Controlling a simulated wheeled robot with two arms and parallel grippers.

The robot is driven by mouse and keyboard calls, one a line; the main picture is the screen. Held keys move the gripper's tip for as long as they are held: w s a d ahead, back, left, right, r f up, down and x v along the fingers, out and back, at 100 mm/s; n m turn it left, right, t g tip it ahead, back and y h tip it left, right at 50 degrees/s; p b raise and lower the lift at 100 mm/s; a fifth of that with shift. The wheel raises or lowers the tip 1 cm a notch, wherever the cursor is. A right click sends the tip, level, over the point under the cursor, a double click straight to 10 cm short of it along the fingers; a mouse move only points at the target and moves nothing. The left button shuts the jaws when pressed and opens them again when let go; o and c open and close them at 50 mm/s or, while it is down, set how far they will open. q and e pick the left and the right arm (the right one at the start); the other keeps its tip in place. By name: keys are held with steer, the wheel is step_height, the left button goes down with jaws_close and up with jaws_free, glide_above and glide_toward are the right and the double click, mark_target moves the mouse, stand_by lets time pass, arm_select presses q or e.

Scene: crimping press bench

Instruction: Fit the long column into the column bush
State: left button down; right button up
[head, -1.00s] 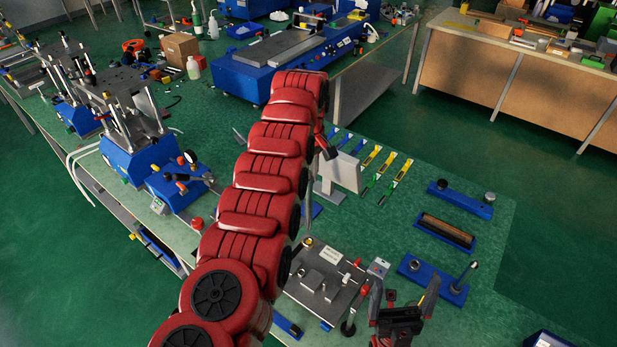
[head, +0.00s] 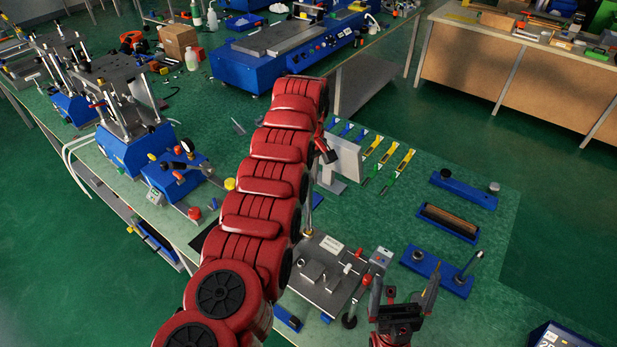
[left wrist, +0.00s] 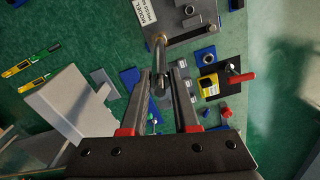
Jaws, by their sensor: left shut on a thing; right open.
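In the left wrist view, my left gripper (left wrist: 160,78) is shut on the long column (left wrist: 160,62), a slim metal rod. The column's far end reaches the edge of the grey plate (left wrist: 185,20). A ring shows around that end, perhaps the column bush (left wrist: 160,38). I cannot tell whether the column is inside it or just above it. In the head view a short piece of the column (head: 309,218) shows beside my red left arm, close to upright over the plate's back left corner. My right gripper (head: 406,286) is open and empty, right of the plate.
Small metal blocks and a red-handled part stand on the plate. A grey upright panel (head: 341,160) stands behind it. Blue fixtures (head: 436,271) lie to the right, and a blue press (head: 137,150) stands at the left.

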arm_select(q)
steer(key=shift+b, duration=1.1)
stand_by(1.5)
steer(key=shift+f+b, duration=1.2)
steer(key=shift+f, duration=0.3)
steer(key=c, duration=0.6)
jaws_free()
step_height(320, 180, up, 6)
steer(key=shift+a+r+p, duration=0.1)
steer(key=shift+p, duration=0.2)
step_height(320, 180, up, 11)
steer(key=p, duration=1.1)
steer(key=shift+s+r, duration=0.1)
steer(key=shift+r, duration=0.05)
